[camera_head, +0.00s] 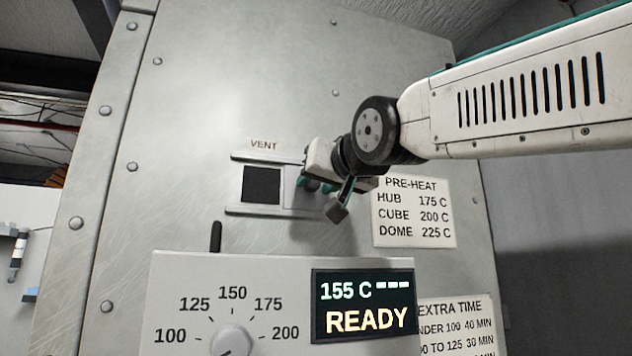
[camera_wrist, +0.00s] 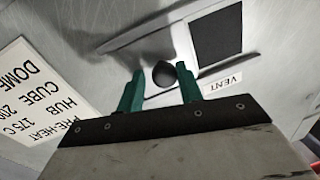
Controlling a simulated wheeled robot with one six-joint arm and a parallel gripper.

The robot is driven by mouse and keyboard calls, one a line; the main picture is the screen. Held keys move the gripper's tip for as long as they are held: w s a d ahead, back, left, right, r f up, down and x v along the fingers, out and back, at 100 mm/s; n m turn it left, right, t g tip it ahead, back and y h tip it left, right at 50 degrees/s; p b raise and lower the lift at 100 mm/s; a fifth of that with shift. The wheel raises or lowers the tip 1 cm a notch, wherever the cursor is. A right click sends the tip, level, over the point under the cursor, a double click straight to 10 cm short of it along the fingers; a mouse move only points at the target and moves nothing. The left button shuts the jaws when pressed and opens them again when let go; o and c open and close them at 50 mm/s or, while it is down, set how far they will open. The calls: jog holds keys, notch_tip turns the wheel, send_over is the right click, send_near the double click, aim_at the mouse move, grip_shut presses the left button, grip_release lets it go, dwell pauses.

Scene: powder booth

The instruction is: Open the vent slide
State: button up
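The vent slide is a pale metal plate (camera_head: 292,187) between two horizontal rails under the VENT label (camera_head: 264,144). A dark square opening (camera_head: 262,186) shows to its left; it also appears in the wrist view (camera_wrist: 215,37). The slide's round black knob (camera_wrist: 164,74) shows in the wrist view, but my gripper hides it in the head view. My gripper (camera_head: 318,185) is at the right part of the vent. Its two teal fingers (camera_wrist: 158,72) are apart, one on each side of the knob, with visible gaps. Whether the tips reach past the knob is unclear.
A PRE-HEAT sign (camera_head: 414,212) is on the panel just right of my gripper. Below, a control box (camera_head: 190,285) with a dial and a lit display (camera_head: 363,305) reading 155 C READY juts out. An EXTRA TIME sign (camera_head: 457,325) is at lower right.

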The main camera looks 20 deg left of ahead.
jog(key=shift+o, duration=0.9)
jog(key=shift+d, duration=0.1)
jog(key=shift+a, duration=0.25)
jog(key=shift+s, duration=0.2)
jog(key=v, duration=0.7)
jog(key=shift+s+d, duration=0.2)
jog(key=shift+d, duration=0.05)
